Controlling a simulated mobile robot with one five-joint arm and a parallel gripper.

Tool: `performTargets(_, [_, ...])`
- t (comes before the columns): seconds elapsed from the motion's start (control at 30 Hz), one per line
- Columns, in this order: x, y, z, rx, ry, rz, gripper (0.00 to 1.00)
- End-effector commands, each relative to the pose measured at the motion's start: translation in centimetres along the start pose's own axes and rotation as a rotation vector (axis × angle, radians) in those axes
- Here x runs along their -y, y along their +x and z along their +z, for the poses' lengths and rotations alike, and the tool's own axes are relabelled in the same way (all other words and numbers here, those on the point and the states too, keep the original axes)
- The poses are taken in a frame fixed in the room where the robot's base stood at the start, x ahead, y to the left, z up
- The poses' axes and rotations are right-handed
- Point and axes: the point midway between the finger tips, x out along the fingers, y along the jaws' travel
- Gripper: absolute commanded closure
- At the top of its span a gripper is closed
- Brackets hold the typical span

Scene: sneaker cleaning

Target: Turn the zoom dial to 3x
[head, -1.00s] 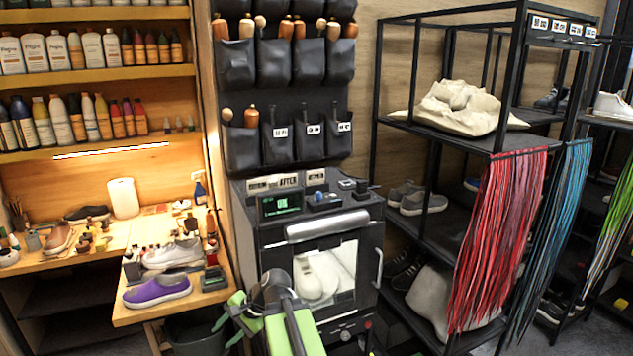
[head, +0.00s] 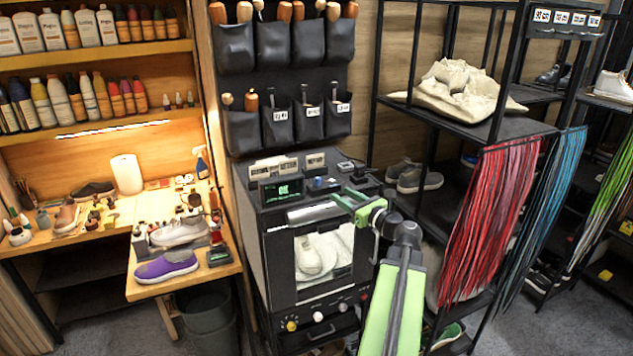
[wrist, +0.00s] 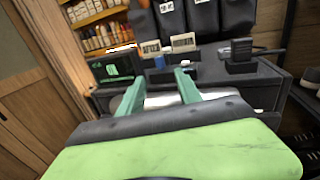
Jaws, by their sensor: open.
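A black cabinet (head: 253,246) with a lit window stands in the middle of the head view. A small screen with green text (head: 283,189) is on its top, also in the wrist view (wrist: 115,69). A blue knob (head: 318,183) sits right of the screen; it shows between my fingertips in the wrist view (wrist: 158,62). Several knobs, one yellow (head: 291,325), line the lower front. I cannot tell which is the zoom dial; no 3x mark is readable. My gripper (head: 342,196) is open and empty at the cabinet's top right front, also in the wrist view (wrist: 160,75).
A small dark device (wrist: 238,57) stands on the cabinet top at right. A silver front handle (head: 312,212) runs below the top edge. A wooden bench (head: 215,282) with a purple shoe (head: 166,267) is at left. A black rack (head: 462,138) with red laces (head: 490,225) is at right.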

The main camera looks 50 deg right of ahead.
Motion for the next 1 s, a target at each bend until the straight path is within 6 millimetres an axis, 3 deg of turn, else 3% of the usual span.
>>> performTargets(0.03, [0.1, 1.6, 0.0, 0.0, -0.001, 0.003, 0.59])
performTargets(0.3, [0.1, 8.4, 0.0, -0.001, -0.002, 0.004, 0.59])
performTargets(0.5, [0.0, 11.9, 0.0, -0.001, -0.002, 0.003, 0.59])
performTargets(0.9, [-0.2, 13.1, 0.0, -0.001, -0.002, 0.002, 0.59])
performTargets(1.0, [-0.2, 13.1, 0.0, -0.001, -0.002, 0.003, 0.69])
